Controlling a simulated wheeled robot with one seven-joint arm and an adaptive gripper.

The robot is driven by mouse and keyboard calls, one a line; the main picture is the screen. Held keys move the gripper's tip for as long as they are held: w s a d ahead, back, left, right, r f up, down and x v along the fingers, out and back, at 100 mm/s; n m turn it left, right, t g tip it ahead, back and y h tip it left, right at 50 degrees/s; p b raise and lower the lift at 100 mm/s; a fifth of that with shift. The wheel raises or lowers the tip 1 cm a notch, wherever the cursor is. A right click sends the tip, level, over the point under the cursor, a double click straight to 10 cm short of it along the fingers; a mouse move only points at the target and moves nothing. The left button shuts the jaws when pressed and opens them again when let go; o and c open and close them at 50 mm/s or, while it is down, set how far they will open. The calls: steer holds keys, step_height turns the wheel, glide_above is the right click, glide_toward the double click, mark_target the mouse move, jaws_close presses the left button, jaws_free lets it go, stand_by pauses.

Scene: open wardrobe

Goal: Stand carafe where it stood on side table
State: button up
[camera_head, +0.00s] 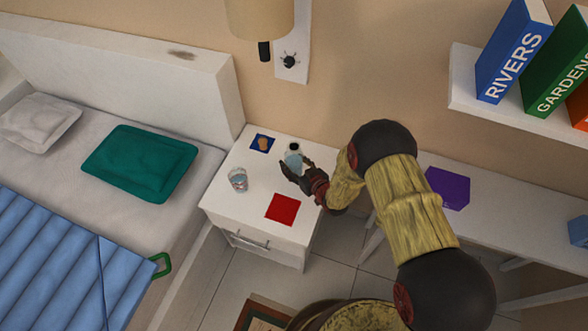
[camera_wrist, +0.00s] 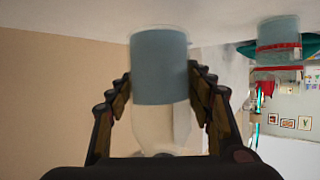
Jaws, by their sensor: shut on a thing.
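The carafe (camera_head: 293,157) is clear with bluish water in its lower part. It is at the back right of the white side table (camera_head: 245,205). My gripper (camera_head: 295,172) reaches in from the right and is shut around the carafe. In the wrist view, which is upside down, the carafe (camera_wrist: 160,65) is between my two fingers (camera_wrist: 160,100), close to upright. Its base is at or just over the white tabletop (camera_wrist: 90,12); I cannot tell if it touches.
A glass of water (camera_head: 238,180) stands at the table's left. A blue picture card (camera_head: 262,143) lies at the back and a red square (camera_head: 283,209) at the front. The bed (camera_head: 190,195) is left; a desk with a purple box (camera_head: 447,188) is right.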

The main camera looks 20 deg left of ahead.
mark_target(294, 168)
steer(key=f+b, duration=0.1)
steer(key=f, duration=0.1)
steer(key=f+b, duration=0.1)
steer(key=shift+w+f, duration=0.2)
steer(key=shift+f, duration=0.15)
steer(key=shift+r, duration=0.1)
steer(key=o, duration=1.6)
steer(key=shift+o, duration=0.4)
